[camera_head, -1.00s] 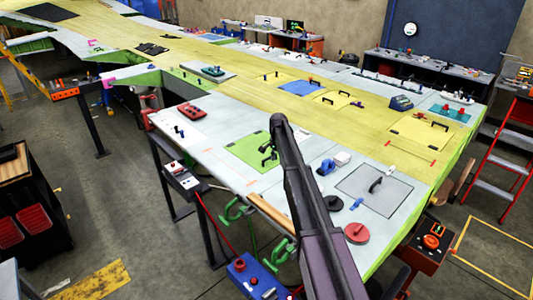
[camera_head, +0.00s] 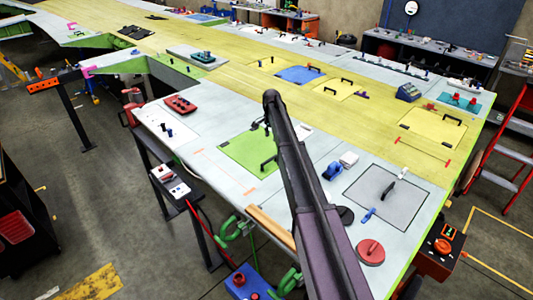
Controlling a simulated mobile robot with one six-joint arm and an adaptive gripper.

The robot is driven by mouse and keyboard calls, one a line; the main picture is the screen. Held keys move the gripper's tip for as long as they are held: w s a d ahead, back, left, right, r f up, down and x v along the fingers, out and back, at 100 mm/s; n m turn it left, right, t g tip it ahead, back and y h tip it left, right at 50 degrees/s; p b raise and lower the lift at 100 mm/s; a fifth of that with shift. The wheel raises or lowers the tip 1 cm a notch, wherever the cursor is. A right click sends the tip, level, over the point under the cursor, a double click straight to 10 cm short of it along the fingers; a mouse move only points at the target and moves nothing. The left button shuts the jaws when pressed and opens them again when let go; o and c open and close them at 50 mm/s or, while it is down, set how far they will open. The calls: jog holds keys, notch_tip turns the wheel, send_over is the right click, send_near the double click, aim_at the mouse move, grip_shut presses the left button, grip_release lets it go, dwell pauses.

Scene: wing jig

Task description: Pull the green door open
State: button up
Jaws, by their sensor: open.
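The green door (camera_head: 240,153) is a flat square panel set in the pale near part of the wing top. It looks flush and shut. Its black bar handle (camera_head: 268,163) stands near its right side, just left of my arm. My gripper (camera_head: 260,126) is open and empty, small and dark, near the door's far edge. It is beyond the handle and apart from it in the picture. My arm hides part of the gripper and the area right of the door.
Right of my arm are a blue clamp-like item (camera_head: 333,171), a grey panel with a black handle (camera_head: 387,195) and a red disc (camera_head: 370,252). A red tool (camera_head: 180,104) lies far left. Green clamps (camera_head: 230,229) grip the near edge. Left of the door is mostly clear.

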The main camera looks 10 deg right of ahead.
aim_at(270, 159)
jog(key=shift+w+a+r, duration=0.1)
jog(key=shift+w+a, duration=0.1)
jog(key=shift+w, duration=0.2)
jog(key=shift+w, duration=0.1)
jog(key=shift+f, duration=0.3)
notch_tip(270, 159, down, 13)
jog(key=b, duration=1.3)
jog(key=shift+f+b, duration=0.15)
jog(key=shift+b, duration=0.25)
